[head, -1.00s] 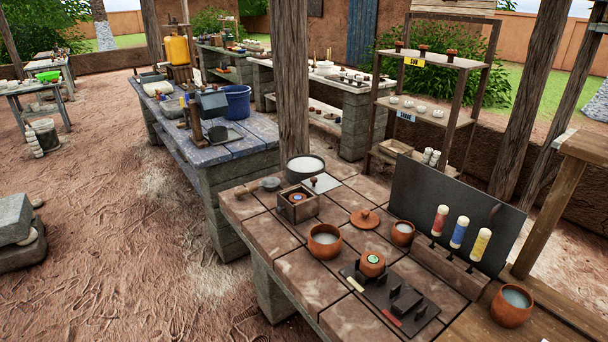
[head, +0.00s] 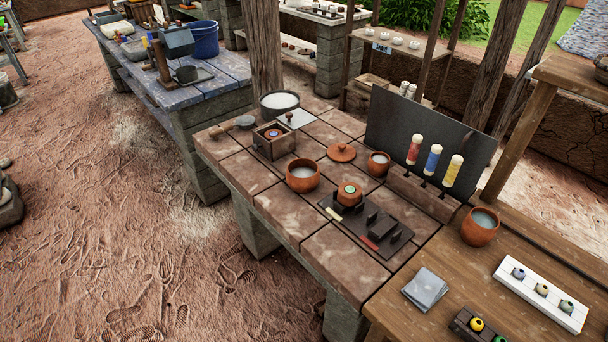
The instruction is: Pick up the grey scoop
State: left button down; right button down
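A grey scoop (head: 244,122) with a wooden handle lies on the far left part of the tiled table (head: 273,204). Its handle points left toward the table's edge, and its grey head lies beside a round dark pan of white material (head: 280,103). A small wooden box (head: 272,141) with a round piece inside stands just in front of the scoop. Neither of my grippers shows in the head view.
Terracotta pots (head: 302,175), a lid (head: 341,152) and a dark stand (head: 367,226) occupy the tabletop. A wooden post (head: 267,50) rises behind the pan. A dark upright panel (head: 425,130) stands at the right. Sandy ground left of the table is open.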

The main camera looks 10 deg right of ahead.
aim_at(244, 123)
jog(key=i+j+z, duration=0.15)
jog(key=z, duration=0.2)
jog(key=i+j+z, duration=0.15)
jog(key=z, duration=0.25)
jog(key=i+j+z, duration=0.1)
jog(key=z, duration=0.25)
jog(key=j, duration=0.1)
